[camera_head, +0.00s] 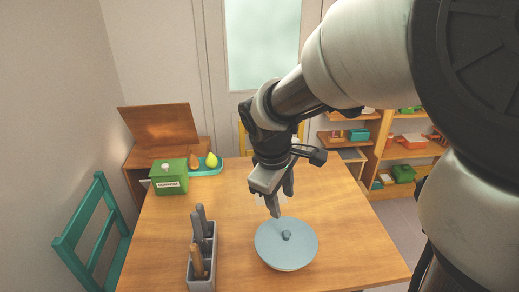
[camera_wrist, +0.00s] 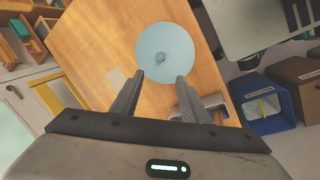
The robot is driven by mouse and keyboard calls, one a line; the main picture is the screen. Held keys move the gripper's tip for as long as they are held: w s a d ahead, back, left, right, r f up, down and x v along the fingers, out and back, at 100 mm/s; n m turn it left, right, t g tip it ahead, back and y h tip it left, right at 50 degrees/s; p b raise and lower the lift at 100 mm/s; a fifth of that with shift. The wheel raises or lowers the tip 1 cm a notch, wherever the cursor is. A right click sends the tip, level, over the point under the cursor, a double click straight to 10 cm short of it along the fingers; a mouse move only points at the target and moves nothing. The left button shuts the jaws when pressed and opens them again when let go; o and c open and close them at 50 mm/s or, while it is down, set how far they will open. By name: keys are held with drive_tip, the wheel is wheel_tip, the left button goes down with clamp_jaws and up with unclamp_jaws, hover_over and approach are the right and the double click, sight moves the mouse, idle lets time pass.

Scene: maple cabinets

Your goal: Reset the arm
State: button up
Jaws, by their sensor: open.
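My gripper (camera_head: 281,201) is open and empty above the wooden table, in the head view just behind a round pale-blue lid or covered dish (camera_head: 286,243) with a small dark knob. In the wrist view my gripper's two fingers (camera_wrist: 158,92) are spread apart with nothing between them. The pale-blue lid (camera_wrist: 165,53) lies beyond the fingertips there, apart from them. My arm reaches in from the upper right of the head view.
The wooden table (camera_head: 160,235) holds a grey utensil holder (camera_head: 201,270), a green box (camera_head: 169,178) and a teal tray (camera_head: 208,171) with a pear and another fruit. A teal chair (camera_head: 95,230) stands left. Shelves (camera_head: 408,153) stand behind right. The table's middle left is clear.

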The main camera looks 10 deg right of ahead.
drive_tip(key=s+d+r+m+t+y+p, duration=0.1)
drive_tip(key=s+r+m+p, duration=0.4)
drive_tip(key=r, duration=0.5)
drive_tip(key=s+d+r+m+t+y+p, duration=0.1)
drive_tip(key=s+d+r+m+t+p, duration=0.1)
drive_tip(key=s+r+m+p, duration=0.3)
drive_tip(key=s+v, duration=0.1)
drive_tip(key=v, duration=0.5)
drive_tip(key=shift+s+d+p, duration=0.15)
drive_tip(key=shift+s+p, duration=0.2)
drive_tip(key=shift+p, duration=0.05)
